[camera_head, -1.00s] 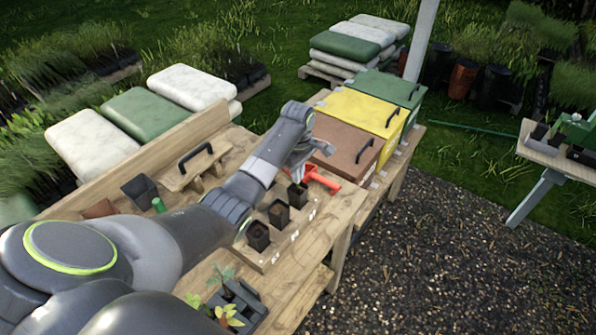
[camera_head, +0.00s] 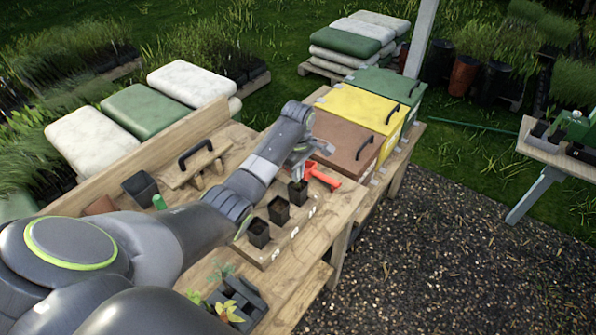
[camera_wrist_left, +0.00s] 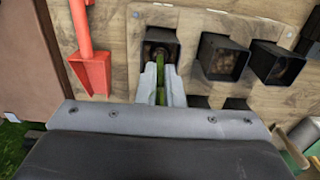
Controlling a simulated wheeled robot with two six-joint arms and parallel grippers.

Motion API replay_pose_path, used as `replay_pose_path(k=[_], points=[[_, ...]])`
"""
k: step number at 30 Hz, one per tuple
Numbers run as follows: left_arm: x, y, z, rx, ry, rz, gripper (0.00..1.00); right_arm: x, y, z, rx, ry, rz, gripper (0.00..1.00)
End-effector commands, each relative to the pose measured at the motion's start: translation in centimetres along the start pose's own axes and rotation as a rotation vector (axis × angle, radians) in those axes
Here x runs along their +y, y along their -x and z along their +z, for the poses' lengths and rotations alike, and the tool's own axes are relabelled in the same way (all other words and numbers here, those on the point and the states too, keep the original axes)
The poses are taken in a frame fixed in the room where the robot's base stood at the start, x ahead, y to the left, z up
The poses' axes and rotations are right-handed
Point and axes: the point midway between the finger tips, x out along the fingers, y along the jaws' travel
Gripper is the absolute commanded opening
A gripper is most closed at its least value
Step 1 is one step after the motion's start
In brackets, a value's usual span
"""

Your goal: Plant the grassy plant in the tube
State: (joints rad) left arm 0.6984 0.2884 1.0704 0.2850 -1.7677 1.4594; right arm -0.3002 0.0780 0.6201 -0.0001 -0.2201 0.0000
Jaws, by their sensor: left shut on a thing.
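My left gripper (camera_head: 297,172) points down over the far tube (camera_head: 297,194) in the row of square black tubes. In the left wrist view its fingers (camera_wrist_left: 161,88) are shut on a thin green stem, the grassy plant (camera_wrist_left: 160,80). The plant's lower part is at the mouth of that tube (camera_wrist_left: 157,34); how deep it sits I cannot tell. In the head view the plant is mostly hidden by the gripper. Two other tubes (camera_head: 278,210) (camera_head: 258,233) stand nearer in the same wooden rack (camera_head: 268,257). My right gripper is not in view.
A red trowel (camera_head: 322,176) lies just beyond the far tube. Brown, yellow and green lidded bins (camera_head: 345,146) stand behind it. A dark tray with seedlings (camera_head: 250,298) is at the near bench end. A dark pot (camera_head: 140,187) stands at left.

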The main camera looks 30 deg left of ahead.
Motion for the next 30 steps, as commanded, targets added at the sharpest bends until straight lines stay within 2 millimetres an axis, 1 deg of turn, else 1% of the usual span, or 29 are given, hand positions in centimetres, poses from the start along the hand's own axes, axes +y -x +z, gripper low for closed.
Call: replay_pose_path(k=[30], points=[[0.0, -0.61, 0.02, 0.0, 0.0, 0.0, 0.0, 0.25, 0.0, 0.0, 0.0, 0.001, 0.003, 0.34]])
